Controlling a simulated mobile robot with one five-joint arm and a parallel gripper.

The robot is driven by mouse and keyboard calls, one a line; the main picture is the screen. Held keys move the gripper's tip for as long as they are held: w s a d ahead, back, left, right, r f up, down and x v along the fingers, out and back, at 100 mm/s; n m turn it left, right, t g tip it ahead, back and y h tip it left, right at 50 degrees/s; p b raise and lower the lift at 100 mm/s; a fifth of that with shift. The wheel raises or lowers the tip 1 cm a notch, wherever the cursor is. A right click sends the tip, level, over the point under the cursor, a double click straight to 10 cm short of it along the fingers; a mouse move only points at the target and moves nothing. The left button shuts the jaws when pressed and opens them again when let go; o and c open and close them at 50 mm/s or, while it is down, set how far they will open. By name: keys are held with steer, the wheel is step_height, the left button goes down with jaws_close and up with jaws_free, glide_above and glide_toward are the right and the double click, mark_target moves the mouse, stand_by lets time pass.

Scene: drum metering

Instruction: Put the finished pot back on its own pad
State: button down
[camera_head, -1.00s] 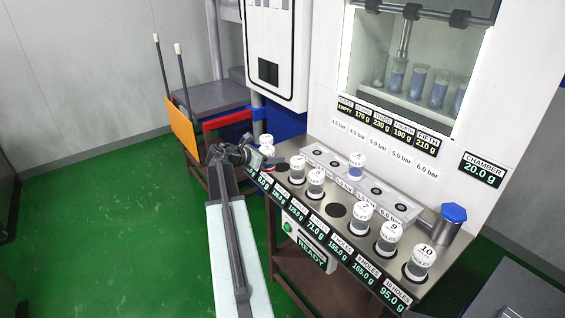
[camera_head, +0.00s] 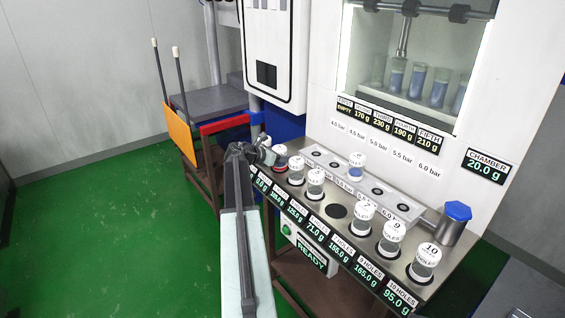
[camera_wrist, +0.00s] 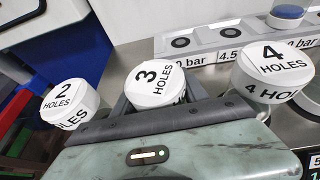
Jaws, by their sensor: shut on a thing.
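My gripper (camera_head: 272,153) is at the left end of the steel bench. In the wrist view it is shut on the pot marked 3 HOLES (camera_wrist: 153,82), whose white lid shows between the jaws. In the head view this pot (camera_head: 281,151) seems to be just right of the jaws, at the left of the front row. I cannot tell whether its base touches a pad. The 2 HOLES pot (camera_wrist: 68,100) stands left of the jaws, and the 4 HOLES pot (camera_wrist: 275,66) stands close on the right.
The front row continues right with several lidded pots, including one marked 10 (camera_head: 428,252). An empty dark pad (camera_head: 337,211) lies mid-row. Another pot (camera_head: 356,162) stands on the grey raised rail (camera_head: 400,203). A blue-capped cylinder (camera_head: 456,218) stands at the right end.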

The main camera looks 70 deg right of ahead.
steer(key=shift+f, duration=0.1)
steer(key=c, duration=0.6)
jaws_free()
steer(key=shift+a+r, duration=0.1)
steer(key=shift+r, duration=0.25)
steer(key=p+v, duration=0.4)
steer(key=v, duration=0.7)
steer(key=shift+w+a+p, duration=0.25)
steer(key=shift+a+p, duration=0.05)
steer(key=shift+a, duration=0.05)
